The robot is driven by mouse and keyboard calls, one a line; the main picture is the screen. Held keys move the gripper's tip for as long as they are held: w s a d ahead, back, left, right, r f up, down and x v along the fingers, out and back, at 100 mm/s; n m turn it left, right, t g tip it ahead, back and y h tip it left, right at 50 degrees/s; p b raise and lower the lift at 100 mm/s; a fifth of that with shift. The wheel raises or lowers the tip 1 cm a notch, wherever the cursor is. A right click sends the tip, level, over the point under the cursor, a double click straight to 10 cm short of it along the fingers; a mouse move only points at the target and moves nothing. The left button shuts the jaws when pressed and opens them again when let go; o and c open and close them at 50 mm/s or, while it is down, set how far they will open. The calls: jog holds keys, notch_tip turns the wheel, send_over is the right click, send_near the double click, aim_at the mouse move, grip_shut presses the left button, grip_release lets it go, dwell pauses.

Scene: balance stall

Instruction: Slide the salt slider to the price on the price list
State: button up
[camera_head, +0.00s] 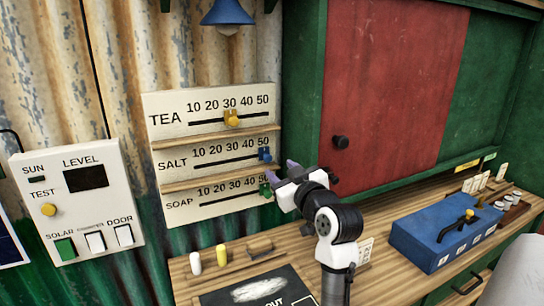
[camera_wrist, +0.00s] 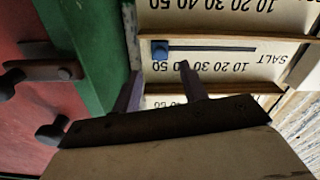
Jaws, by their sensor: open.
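The salt slider (camera_head: 264,154) is a blue knob at the 50 end of the SALT slot, the middle row of the cream scale board (camera_head: 160,104). It also shows in the wrist view (camera_wrist: 159,49), where the board appears upside down. My gripper (camera_head: 280,170) is open and empty in front of the board's right edge, just below and right of the blue knob. In the wrist view its two fingers (camera_wrist: 158,75) point toward the SALT row, apart from the knob. I cannot make out a readable price list.
A yellow tea slider (camera_head: 232,118) sits near 30 above, and a green soap slider (camera_head: 265,189) near 50 below. Wooden ledges separate the rows. A red door with a black knob (camera_head: 340,142) is to the right. A blue box (camera_head: 440,235) stands on the counter.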

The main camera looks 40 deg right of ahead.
aim_at(269, 159)
jog(key=p+x, duration=0.1)
jog(key=x, duration=0.5)
jog(key=shift+p, duration=0.3)
jog(key=shift+c, duration=0.4)
grip_shut()
